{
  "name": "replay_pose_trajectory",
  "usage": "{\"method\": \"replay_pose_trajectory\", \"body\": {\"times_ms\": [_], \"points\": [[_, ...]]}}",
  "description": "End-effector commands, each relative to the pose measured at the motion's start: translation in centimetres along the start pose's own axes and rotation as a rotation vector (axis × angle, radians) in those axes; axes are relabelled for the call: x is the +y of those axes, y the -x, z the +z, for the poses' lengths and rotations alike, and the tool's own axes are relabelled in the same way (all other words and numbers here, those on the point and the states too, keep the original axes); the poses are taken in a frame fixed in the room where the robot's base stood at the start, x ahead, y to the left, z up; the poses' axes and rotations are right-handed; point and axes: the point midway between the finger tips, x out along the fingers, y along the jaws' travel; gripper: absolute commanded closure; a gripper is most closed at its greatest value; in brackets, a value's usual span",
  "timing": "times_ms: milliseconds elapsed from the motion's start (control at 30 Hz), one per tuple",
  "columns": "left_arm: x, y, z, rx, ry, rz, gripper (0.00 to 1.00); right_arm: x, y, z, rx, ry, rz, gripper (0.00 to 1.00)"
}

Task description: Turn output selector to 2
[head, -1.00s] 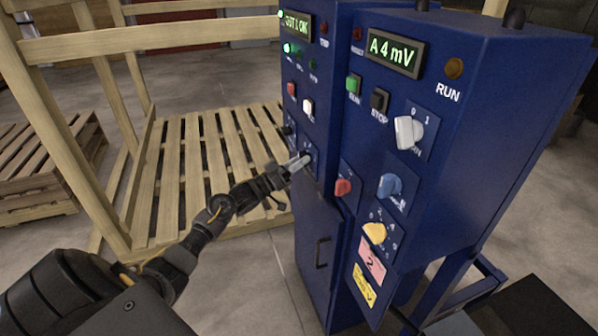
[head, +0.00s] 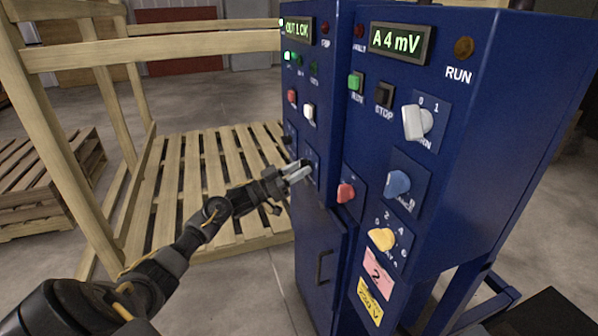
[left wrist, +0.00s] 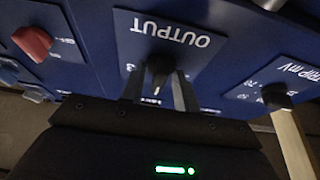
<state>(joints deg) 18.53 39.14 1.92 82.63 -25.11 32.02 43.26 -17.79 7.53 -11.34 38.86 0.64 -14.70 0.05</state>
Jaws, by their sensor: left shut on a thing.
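The output selector is a small black knob (left wrist: 160,68) on a blue plate (left wrist: 178,35) lettered OUTPUT, upside down in the left wrist view. My left gripper (left wrist: 160,88) is shut on this knob, one finger on each side. In the head view my left gripper (head: 303,170) reaches the left cabinet's front, and its fingers hide the knob. The number the knob points at cannot be made out. The left cabinet's green display (head: 297,31) reads OUT 1 OK. My right gripper is not in view.
A black TRIP mV knob (left wrist: 277,96) and a red knob (left wrist: 33,42) flank the selector. On the right cabinet are red (head: 346,193), white (head: 414,122), blue (head: 397,184) and yellow knobs (head: 382,239). A wooden pallet frame (head: 165,190) stands left of the cabinets.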

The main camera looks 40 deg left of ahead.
Motion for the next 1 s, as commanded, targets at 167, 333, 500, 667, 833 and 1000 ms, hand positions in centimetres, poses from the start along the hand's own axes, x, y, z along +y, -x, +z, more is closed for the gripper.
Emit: {"method": "replay_pose_trajectory", "body": {"times_ms": [167,333,500,667,833,1000], "points": [[0.0,0.0,0.0,-0.001,0.001,0.0,0.92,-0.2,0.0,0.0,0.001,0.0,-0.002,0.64],[0.0,0.0,0.0,-0.001,0.001,-0.001,0.65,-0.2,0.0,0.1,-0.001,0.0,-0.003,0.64],[0.0,0.0,0.0,-0.001,0.001,-0.001,0.65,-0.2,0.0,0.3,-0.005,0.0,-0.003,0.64],[0.0,1.1,0.2,-0.004,0.002,-0.002,0.65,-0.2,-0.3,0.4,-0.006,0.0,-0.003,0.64],[0.0,4.2,0.4,-0.005,0.001,-0.003,0.65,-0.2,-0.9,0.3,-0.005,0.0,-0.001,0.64],[0.0,7.6,0.3,-0.004,0.002,-0.002,0.65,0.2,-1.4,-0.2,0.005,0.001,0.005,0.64]]}}
